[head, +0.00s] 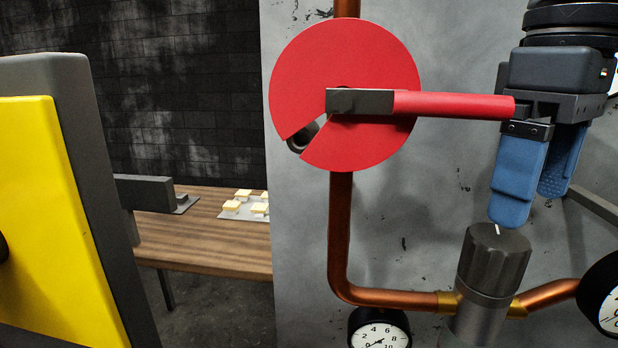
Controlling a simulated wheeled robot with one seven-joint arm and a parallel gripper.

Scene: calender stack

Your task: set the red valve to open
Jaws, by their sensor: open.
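The red valve (345,62) is a red disc with a notch at its lower left, mounted on a vertical copper pipe (341,225). Its red lever (450,105) runs horizontally to the right from a grey hub piece (360,102), across the line of the pipe. My gripper (530,207) is at the right, with two blue fingers pointing down and parted. Its body is at the free end of the lever. I cannot tell whether they touch. No object shows between the fingers.
A dark ribbed knob (494,262) stands just below my fingertips. Pressure gauges (379,330) sit at the bottom and lower right. A yellow panel in a grey frame (50,220) fills the left. A wooden table (205,240) with small pale blocks stands behind.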

